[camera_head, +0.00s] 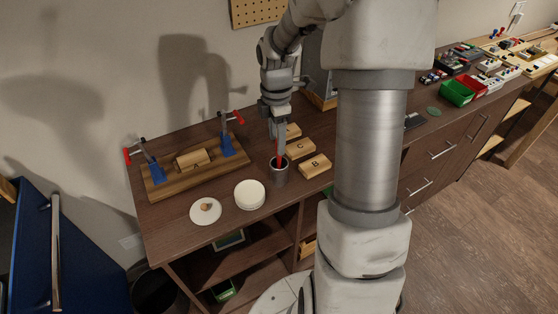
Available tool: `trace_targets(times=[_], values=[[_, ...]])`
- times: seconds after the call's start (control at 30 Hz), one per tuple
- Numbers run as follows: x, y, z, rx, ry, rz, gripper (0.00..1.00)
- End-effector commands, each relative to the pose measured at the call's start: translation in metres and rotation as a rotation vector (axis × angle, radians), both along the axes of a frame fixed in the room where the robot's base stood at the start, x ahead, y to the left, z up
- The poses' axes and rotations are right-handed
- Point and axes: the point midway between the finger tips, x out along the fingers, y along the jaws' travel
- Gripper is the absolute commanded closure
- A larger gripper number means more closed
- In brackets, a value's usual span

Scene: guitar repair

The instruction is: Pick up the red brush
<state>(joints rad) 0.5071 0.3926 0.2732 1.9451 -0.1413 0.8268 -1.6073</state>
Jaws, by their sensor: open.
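The red brush (279,151) stands upright in a small dark grey cup (280,177) on the wooden workbench. Only its thin red upper part shows; the rest is inside the cup. My gripper (279,138) points down right above the cup, with its fingers at the upper part of the brush. It is open. Whether the fingers touch the brush cannot be told at this size.
Wooden blocks marked C (300,148) and B (315,166) lie right of the cup. A round white container (250,194) and a white plate (206,211) stand left of it. A wooden board (165,185) with blue clamps lies behind. Red (472,86) and green bins (457,93) stand far right.

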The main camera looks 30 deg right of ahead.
Motion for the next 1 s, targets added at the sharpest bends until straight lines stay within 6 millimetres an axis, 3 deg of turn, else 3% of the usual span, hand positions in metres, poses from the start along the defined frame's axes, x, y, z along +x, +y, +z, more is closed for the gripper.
trace_targets(times=[0.33, 0.67, 1.0], values=[[-0.006, -0.003, -0.046, 0.001, 0.002, 0.0, 0.39], [-0.006, -0.003, -0.051, 0.0, 0.0, 0.0, 0.41], [-0.006, -0.004, -0.051, 0.0, 0.0, 0.0, 1.0]])
